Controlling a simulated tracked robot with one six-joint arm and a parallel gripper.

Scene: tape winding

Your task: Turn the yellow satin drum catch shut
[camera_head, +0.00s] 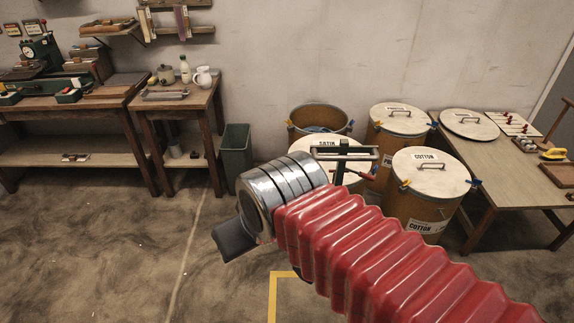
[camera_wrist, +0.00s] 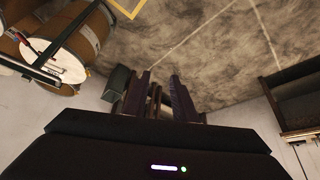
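The satin drum (camera_head: 318,149), with a pale lid and a SATIN label, stands in the middle of the head view, partly hidden behind my arm. I cannot make out its yellow catch; the side is covered by the arm. In the wrist view a tan drum with a pale lid (camera_wrist: 60,48) lies at the upper left, probably the same drum. My gripper (camera_wrist: 160,78) shows two dark fingers apart with nothing between them. In the head view its dark end is in front of and left of the drum, pointing away from it.
A dark green frame (camera_head: 345,155) rises in front of the lid. A bin (camera_head: 236,155) and workbenches stand left. The floor at left is clear.

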